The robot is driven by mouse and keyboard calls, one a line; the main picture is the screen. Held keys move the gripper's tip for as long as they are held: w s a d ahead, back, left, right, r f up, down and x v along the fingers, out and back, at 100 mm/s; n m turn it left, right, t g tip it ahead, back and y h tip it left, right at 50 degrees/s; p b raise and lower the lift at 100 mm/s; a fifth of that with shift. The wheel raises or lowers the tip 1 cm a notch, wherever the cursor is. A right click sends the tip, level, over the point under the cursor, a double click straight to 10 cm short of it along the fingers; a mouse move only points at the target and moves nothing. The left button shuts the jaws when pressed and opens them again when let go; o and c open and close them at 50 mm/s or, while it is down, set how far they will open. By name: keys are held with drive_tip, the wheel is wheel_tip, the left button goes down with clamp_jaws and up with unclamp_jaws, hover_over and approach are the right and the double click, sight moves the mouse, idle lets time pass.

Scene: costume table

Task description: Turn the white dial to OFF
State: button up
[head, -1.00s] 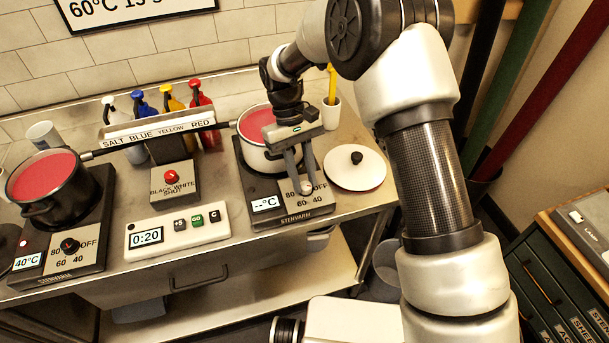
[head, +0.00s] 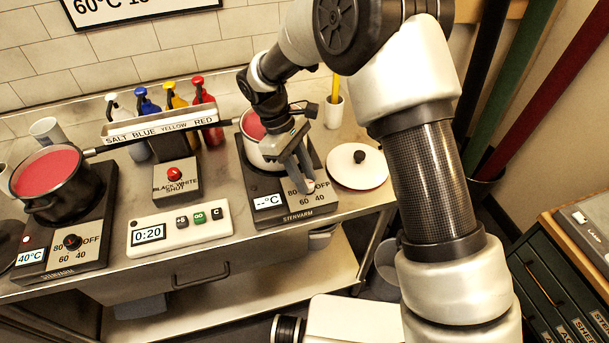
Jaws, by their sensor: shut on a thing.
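The white dial (head: 309,186) is on the front panel of the right-hand hot plate (head: 280,216), with the marks 80, 60, 40 and OFF around it. My gripper (head: 305,186) points down at the panel and is shut on the dial. The fingers cover part of the dial, and I cannot tell which mark it points to. The plate's display (head: 267,201) shows dashes and °C. A white pot (head: 257,152) with red liquid stands on this plate, partly behind my gripper.
A second hot plate with a black dial (head: 72,242) and a black pot (head: 48,181) stands at the left. A timer box (head: 178,228) reads 0:20. A white lid (head: 356,167) lies to the right. Several bottles (head: 176,102) stand at the back.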

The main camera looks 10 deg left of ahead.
idle(0.3)
drive_tip(key=o, duration=1)
drive_tip(key=shift+o, duration=0.2)
drive_tip(key=shift+a+r, duration=0.1)
drive_tip(key=v, duration=1.7)
drive_tip(key=shift+w+r, duration=0.1)
drive_tip(key=shift+r, duration=0.05)
